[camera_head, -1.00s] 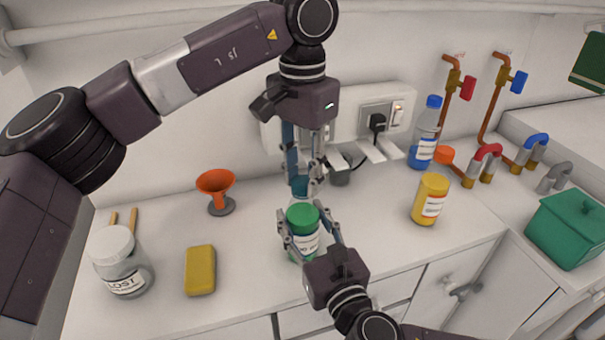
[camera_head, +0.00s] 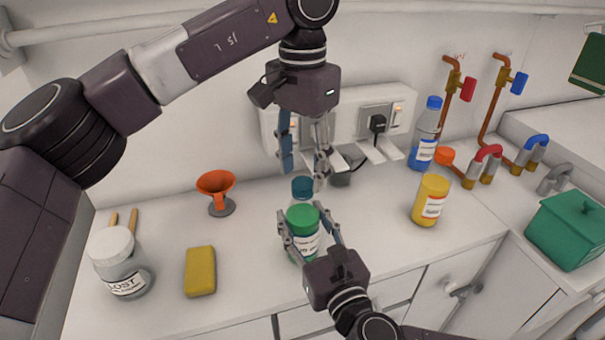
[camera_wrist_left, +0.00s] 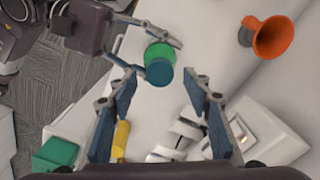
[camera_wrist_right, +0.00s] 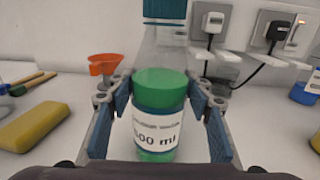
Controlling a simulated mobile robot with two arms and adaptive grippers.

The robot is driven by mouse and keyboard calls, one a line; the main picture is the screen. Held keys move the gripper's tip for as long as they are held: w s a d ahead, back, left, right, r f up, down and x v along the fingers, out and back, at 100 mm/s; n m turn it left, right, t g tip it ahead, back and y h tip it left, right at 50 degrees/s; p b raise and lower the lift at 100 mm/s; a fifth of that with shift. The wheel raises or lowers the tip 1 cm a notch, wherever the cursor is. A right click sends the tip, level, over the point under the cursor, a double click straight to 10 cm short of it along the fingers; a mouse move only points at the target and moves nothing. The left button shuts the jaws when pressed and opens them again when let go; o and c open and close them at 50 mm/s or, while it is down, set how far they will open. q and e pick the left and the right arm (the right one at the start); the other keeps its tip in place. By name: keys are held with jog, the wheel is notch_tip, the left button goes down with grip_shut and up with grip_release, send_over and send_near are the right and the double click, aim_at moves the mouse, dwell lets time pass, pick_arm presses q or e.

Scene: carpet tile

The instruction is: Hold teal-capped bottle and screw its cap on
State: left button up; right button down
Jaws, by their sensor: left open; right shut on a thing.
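The teal-capped bottle stands upright on the counter. Its teal cap (camera_head: 302,187) sits on top of a clear upper body (camera_wrist_right: 165,50), with green contents (camera_head: 302,215) and a white label (camera_wrist_right: 157,130) below. My right gripper (camera_head: 300,210) is shut around the bottle's body from the front. Its pads flank the bottle in the right wrist view (camera_wrist_right: 160,100). My left gripper (camera_head: 303,170) points down, open and empty, just above the cap. In the left wrist view, the teal cap (camera_wrist_left: 159,71) lies between its spread fingertips. The cap's thread is hidden.
An orange funnel (camera_head: 217,190), yellow sponge (camera_head: 200,270) and white-lidded jar (camera_head: 121,262) stand left. A yellow bottle (camera_head: 430,200) and blue-capped bottle (camera_head: 425,140) stand right. A socket panel (camera_head: 350,115) is behind my left gripper. The counter beside the bottle is clear.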

pick_arm(q)
notch_tip(320, 180, up, 2)
jog(key=shift+r, duration=0.25)
